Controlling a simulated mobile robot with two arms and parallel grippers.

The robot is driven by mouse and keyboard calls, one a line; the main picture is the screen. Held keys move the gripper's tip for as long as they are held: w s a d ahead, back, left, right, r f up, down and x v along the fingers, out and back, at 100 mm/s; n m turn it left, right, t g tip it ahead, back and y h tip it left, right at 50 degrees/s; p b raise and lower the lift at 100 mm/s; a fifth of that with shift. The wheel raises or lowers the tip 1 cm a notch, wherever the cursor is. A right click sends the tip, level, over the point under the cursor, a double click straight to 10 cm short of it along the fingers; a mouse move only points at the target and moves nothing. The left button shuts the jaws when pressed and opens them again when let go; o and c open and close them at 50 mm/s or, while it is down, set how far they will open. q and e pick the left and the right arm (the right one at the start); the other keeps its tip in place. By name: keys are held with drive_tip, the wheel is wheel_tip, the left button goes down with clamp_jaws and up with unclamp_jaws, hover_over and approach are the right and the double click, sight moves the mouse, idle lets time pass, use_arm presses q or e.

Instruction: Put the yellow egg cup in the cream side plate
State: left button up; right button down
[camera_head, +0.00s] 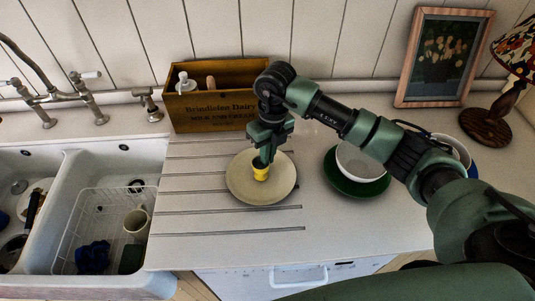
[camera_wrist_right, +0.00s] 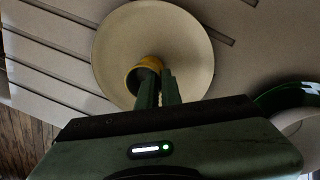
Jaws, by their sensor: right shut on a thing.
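The yellow egg cup (camera_head: 261,172) is at the cream side plate (camera_head: 245,191), over its middle in the head view. I cannot tell whether its base touches the plate. My right gripper (camera_head: 265,158) comes down from above and is shut on the egg cup. In the right wrist view the egg cup (camera_wrist_right: 146,70) shows between the fingertips of my right gripper (camera_wrist_right: 156,84), with the plate (camera_wrist_right: 190,40) around it. The fingers hide part of the cup. My left gripper is in neither view.
A wooden dairy box (camera_head: 213,110) stands behind the plate. A green plate with a white bowl (camera_head: 357,165) is to the right, below my right arm. A double sink with a wire rack (camera_head: 85,215) is at the left. A lamp (camera_head: 487,125) and picture frame (camera_head: 440,60) stand at the back right.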

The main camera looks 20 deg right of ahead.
drive_tip(key=shift+f, duration=0.4)
drive_tip(key=c, duration=1.6)
unclamp_jaws()
drive_tip(key=shift+r, duration=0.1)
drive_tip(key=shift+r, duration=0.1)
drive_tip(key=shift+r, duration=0.25)
drive_tip(key=shift+w+r, duration=0.1)
drive_tip(key=shift+r, duration=0.25)
wheel_tip(320, 180, up, 11)
drive_tip(key=d+b, duration=0.1)
drive_tip(key=b, duration=0.3)
drive_tip(key=shift+r, duration=0.15)
